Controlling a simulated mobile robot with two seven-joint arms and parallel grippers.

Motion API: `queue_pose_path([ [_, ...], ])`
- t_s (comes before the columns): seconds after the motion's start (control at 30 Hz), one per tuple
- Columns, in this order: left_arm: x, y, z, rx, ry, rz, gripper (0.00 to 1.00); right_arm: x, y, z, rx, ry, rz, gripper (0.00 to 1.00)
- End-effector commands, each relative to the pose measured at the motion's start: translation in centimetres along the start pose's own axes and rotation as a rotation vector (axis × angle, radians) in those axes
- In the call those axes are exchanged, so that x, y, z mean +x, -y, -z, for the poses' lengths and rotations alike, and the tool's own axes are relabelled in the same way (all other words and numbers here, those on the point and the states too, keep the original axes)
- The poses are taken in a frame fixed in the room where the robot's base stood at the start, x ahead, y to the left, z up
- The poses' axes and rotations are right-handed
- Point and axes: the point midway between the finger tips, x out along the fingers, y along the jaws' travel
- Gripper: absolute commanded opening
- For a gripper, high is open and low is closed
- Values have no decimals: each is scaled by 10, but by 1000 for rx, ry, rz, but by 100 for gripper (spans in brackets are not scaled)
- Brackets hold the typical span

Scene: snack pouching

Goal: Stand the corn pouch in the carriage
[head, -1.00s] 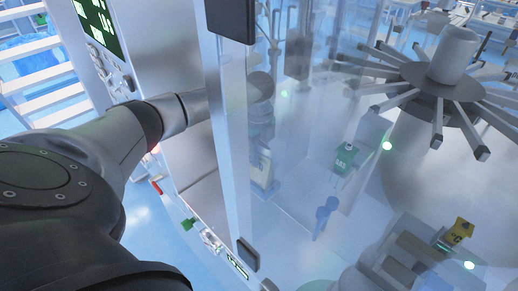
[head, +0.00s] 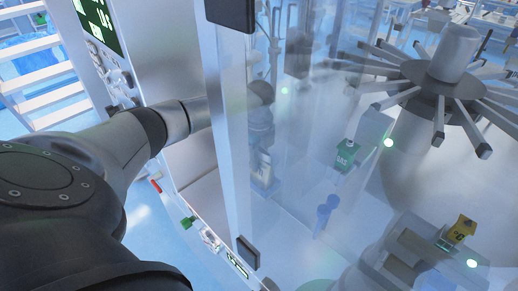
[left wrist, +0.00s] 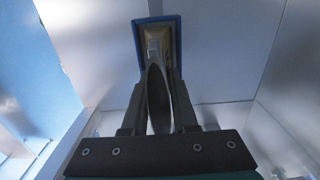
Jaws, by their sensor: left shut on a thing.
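My left arm reaches behind a clear panel in the head view. My left gripper (head: 262,138) is seen dimly through it, pointing down. It is shut on a pale pouch (head: 264,166), taken to be the corn pouch; its label is too blurred to read. In the left wrist view the gripper (left wrist: 157,62) has its fingers close together, with a dark, narrow lens-shaped form (left wrist: 158,100) between them. A blue-rimmed rectangular piece (left wrist: 176,42) lies at the fingertips; I cannot tell whether it is the carriage. My right gripper is not in view.
The clear panel has a metal upright (head: 232,140) close to my left forearm. A green tagged item (head: 346,155), a blue post (head: 326,214) and a yellow tag (head: 460,229) show at the right. A spoked wheel (head: 440,90) stands farther back.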

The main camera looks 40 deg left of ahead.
Motion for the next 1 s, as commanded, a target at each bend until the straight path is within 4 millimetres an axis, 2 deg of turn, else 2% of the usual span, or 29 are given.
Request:
queue_pose_path([
  [0.27, 1, 0, 0, 0, 0, 0, 0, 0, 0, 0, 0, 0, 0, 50],
  [0.3, 1, 0, 0, 0, 0, 0, 30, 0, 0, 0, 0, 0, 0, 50],
  [0.6, 1, 0, 0, 0, 0, 0, 62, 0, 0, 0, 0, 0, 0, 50],
  [0.87, -1, 0, 0, 0, 0, 1, 62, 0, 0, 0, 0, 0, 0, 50],
  [1.0, -14, 1, 0, 0, 0, 3, 62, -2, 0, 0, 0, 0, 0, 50],
])
